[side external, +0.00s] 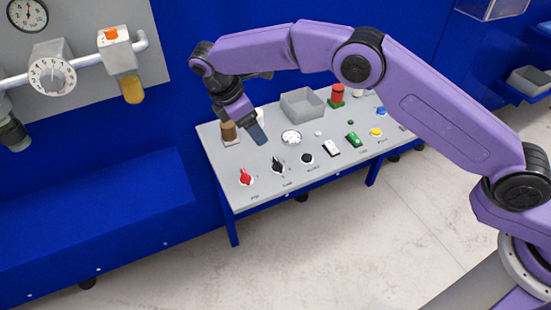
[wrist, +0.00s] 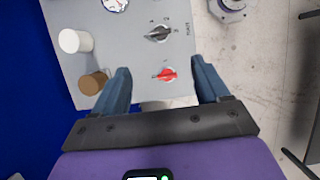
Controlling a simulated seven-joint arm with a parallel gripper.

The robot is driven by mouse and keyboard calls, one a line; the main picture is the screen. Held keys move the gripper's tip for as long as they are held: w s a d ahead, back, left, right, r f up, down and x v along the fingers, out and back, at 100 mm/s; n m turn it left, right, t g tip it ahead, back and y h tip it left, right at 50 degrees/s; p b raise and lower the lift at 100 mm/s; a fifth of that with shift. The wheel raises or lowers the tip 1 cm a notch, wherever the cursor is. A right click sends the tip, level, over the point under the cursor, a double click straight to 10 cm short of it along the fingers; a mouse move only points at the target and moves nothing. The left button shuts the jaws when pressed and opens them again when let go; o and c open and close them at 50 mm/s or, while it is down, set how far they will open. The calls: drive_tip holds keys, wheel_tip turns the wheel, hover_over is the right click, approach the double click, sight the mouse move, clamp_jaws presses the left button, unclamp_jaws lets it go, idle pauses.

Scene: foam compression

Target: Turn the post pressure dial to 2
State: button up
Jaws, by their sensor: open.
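A red dial (side external: 245,176) sits at the front left of the grey panel, with a black dial (side external: 278,165) to its right. In the wrist view the red dial (wrist: 168,75) lies between my fingers in the picture, and the black dial (wrist: 158,33) with small numbers around it is above. I cannot read which label says post pressure, nor the exact settings. A large white numbered dial (side external: 50,77) is on the wall at left. My gripper (side external: 257,132) is open and empty above the panel's left part; its spread fingers (wrist: 160,68) show in the wrist view, apart from the dials.
A brown cylinder (side external: 228,131) stands at the panel's back left, beside a white cylinder (wrist: 76,41). A round gauge (side external: 291,138), grey bin (side external: 302,104), red button (side external: 337,94) and green switch (side external: 353,139) are farther right. Pale floor is clear in front.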

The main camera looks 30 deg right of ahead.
sight(277, 162)
drive_tip(key=x, duration=1.6)
drive_tip(key=shift+c, duration=0.3)
drive_tip(key=shift+a, duration=0.1)
drive_tip(key=c, duration=1)
